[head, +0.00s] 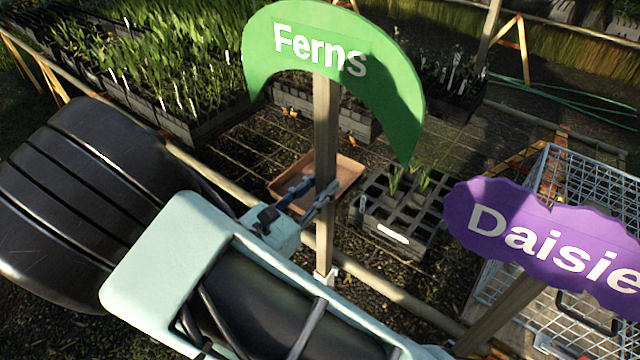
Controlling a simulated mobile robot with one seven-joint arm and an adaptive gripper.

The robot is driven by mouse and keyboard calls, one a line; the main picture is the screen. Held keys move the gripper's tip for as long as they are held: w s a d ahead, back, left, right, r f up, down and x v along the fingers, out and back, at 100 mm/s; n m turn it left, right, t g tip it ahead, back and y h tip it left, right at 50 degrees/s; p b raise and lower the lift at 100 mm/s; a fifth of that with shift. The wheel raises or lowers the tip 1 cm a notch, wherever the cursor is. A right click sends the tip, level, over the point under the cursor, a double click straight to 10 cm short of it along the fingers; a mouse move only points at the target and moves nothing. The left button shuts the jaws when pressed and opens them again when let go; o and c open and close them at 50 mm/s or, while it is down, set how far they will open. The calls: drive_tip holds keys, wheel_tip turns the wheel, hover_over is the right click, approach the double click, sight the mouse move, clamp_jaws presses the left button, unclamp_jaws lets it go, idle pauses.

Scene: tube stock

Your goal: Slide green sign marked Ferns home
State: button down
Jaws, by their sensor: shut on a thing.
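The green arched sign (395,75) with white "Ferns" lettering stands near the top middle of the head view, on a wooden post (326,130). My gripper (314,194) is at the post's lower half, shut on it, with its blue-grey fingers beside the wood. The post looks nearly upright. Its lower end meets a small white bracket (328,275) at the wooden rail (395,292). I cannot tell how deep the post sits in the bracket. My forearm hides part of the rail.
A purple "Daisies"-like sign (550,238), cut off at the right edge, stands on its own post (500,312). A wire cage cart (585,180) is behind it. A terracotta tray (349,171) and a dark crate (390,222) with seedlings lie beyond the rail. Plant trays fill the back left.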

sight(321, 216)
drive_tip(key=shift+f, duration=0.35)
drive_tip(key=shift+f+b, duration=1)
drive_tip(key=shift+f, duration=0.55)
drive_tip(key=shift+f+b, duration=0.95)
drive_tip(key=shift+f, duration=0.55)
drive_tip(key=shift+f+b, duration=1.05)
drive_tip(key=shift+f, duration=0.4)
